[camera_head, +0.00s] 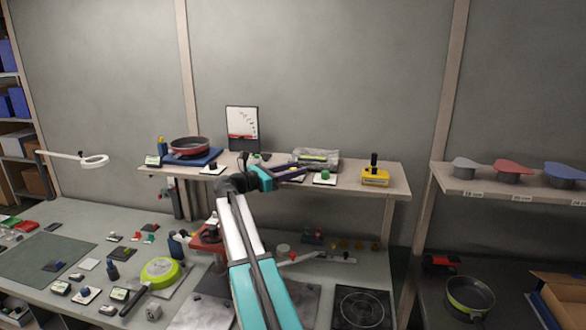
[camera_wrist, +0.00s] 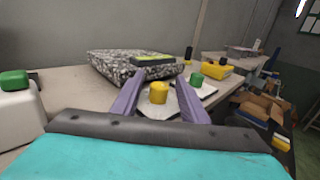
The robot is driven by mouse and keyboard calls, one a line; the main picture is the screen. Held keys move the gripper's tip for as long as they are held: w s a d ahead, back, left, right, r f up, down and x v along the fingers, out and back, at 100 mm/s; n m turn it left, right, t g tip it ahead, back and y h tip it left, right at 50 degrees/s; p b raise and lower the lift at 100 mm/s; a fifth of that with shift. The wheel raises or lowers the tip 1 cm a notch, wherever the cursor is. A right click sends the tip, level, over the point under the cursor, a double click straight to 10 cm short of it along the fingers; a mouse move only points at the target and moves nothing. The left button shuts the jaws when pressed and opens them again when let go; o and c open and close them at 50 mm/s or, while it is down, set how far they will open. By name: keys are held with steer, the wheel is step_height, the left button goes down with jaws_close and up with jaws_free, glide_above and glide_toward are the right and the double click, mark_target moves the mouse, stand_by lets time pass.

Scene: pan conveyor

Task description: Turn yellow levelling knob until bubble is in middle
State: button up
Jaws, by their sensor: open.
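The yellow levelling knob (camera_wrist: 158,92) stands upright on a white plate in the wrist view. My gripper (camera_wrist: 158,82) is open, with one purple finger on each side of the knob. I cannot tell whether either finger touches it. Behind the knob is a speckled grey stone slab (camera_wrist: 105,66) carrying a yellow-green level (camera_wrist: 150,59). The bubble is too small to make out. In the head view my gripper (camera_head: 302,173) is over the shelf in front of the slab (camera_head: 328,165), and I cannot make out the yellow knob there.
A green knob (camera_wrist: 197,80) on a white plate stands close to the right finger. Another green knob (camera_wrist: 14,80) is at the far left.

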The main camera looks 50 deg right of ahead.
steer(key=shift+d, duration=0.15)
jaws_close()
steer(key=shift+s+n+t, duration=0.15)
steer(key=shift+n+t, duration=0.55)
steer(key=shift+t, duration=0.4)
steer(key=shift+p, duration=0.3)
steer(key=shift+n+t, duration=0.7)
steer(key=shift+t, duration=0.7)
jaws_free()
